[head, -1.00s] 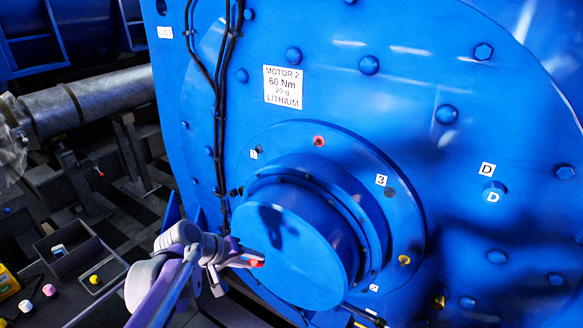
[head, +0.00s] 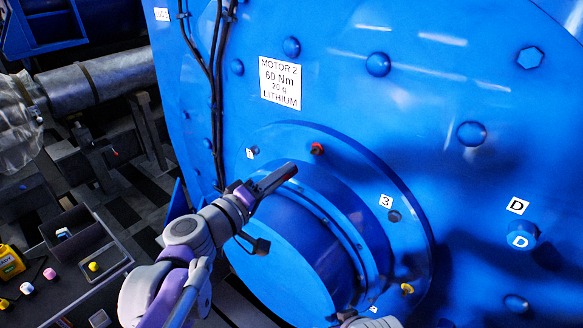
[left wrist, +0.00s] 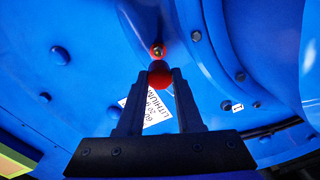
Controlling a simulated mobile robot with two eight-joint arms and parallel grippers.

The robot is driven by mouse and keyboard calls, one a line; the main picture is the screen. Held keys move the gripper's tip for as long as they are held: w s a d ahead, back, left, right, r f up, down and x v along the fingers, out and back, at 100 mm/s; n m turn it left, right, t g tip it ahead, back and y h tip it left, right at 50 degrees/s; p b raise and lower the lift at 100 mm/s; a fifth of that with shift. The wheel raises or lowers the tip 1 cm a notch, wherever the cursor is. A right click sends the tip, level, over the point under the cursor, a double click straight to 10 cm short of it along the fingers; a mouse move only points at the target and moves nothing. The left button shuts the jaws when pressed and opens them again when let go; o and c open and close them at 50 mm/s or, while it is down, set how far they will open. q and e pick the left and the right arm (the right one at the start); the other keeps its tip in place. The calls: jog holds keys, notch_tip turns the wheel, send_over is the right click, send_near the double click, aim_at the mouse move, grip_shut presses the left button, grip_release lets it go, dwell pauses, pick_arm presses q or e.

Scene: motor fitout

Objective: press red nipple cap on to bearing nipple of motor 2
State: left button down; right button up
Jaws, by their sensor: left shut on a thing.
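Motor 2 (head: 420,100) is a big blue housing that fills the head view, with a white "MOTOR 2" label (head: 280,82). My left gripper (head: 288,174) is shut on the red nipple cap (left wrist: 159,74), which is mostly hidden by the fingers in the head view. The bearing nipple (head: 317,149) sits in a red ring on the flange, just up and right of the fingertips. In the left wrist view the metal-tipped nipple (left wrist: 158,50) lies straight beyond the cap, with a small gap seeming to separate them. A grey part of my right arm shows at the bottom edge; its fingers are not clear.
The round hub (head: 290,245) protrudes below the left gripper. Flange spots marked 1 and 3 (head: 386,201) lie either side, with a yellow fitting (head: 407,289) lower right. Black cables (head: 216,90) run down the left. A parts tray (head: 108,262) with loose caps stands lower left.

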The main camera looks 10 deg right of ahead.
aim_at(334, 313)
pick_arm(q)
jog(key=shift+w, duration=0.1)
pick_arm(e)
jog(key=shift+r, duration=0.4)
pick_arm(q)
jog(key=shift+p+x, duration=0.5)
jog(key=shift+x, duration=2.2)
pick_arm(e)
jog(key=shift+w+r, duration=0.35)
jog(key=shift+r, duration=0.05)
pick_arm(q)
jog(key=shift+r, duration=0.15)
jog(key=shift+p, duration=0.3)
pick_arm(e)
jog(key=shift+w+r, duration=0.25)
jog(key=shift+r, duration=0.2)
jog(key=shift+w+r, duration=0.1)
jog(key=shift+r, duration=0.05)
pick_arm(q)
jog(key=shift+y, duration=0.3)
pick_arm(e)
jog(key=shift+w+r+t, duration=0.15)
jog(key=shift+r+t, duration=0.1)
jog(key=shift+t, duration=0.05)
pick_arm(q)
jog(key=shift+d, duration=0.2)
pick_arm(e)
jog(key=shift+a, duration=0.1)
